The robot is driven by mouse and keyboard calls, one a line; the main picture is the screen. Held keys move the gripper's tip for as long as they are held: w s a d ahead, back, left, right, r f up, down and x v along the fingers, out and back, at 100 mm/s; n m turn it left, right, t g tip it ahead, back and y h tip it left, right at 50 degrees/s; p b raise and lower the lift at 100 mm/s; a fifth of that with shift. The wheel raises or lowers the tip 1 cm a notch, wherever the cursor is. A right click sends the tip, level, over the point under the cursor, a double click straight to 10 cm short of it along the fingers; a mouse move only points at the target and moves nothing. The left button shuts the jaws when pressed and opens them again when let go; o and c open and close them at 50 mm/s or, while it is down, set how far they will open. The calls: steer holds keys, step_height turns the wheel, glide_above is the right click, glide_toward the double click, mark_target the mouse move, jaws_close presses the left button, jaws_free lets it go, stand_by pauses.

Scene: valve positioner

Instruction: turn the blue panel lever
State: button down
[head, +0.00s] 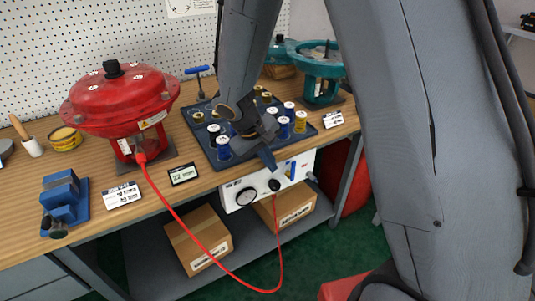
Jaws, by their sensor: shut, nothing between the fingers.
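The blue panel lever (293,170) is a small upright blue handle on the right part of a white panel box (238,192) under the bench's front edge. My gripper (268,163) is at the front edge of the bench, pointing down, just left of the lever. Its fingers look shut and empty. A small gap seems to separate the fingertips from the lever, though depth is hard to judge. The gripper hides part of the panel's top edge. A gauge (246,196) and a black fitting (275,185) with a red hose (215,262) are on the panel's face.
A dark tray (228,163) with several spools lies behind my gripper. A red actuator (120,97) stands at left, a teal yoke (320,65) at back right. A blue vise (65,200) and label cards lie in front. Cardboard boxes (198,240) sit on the lower shelf.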

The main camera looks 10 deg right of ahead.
steer(key=x, duration=0.3)
steer(key=shift+s+d+f, duration=0.1)
steer(key=shift+f, duration=0.15)
steer(key=d, duration=0.1)
steer(key=d+p, duration=0.1)
steer(key=shift+w+d+r, duration=0.2)
steer(key=shift+w+d, duration=0.05)
steer(key=shift+w, duration=0.15)
steer(key=shift+w+d, duration=0.3)
steer(key=shift+d, duration=0.3)
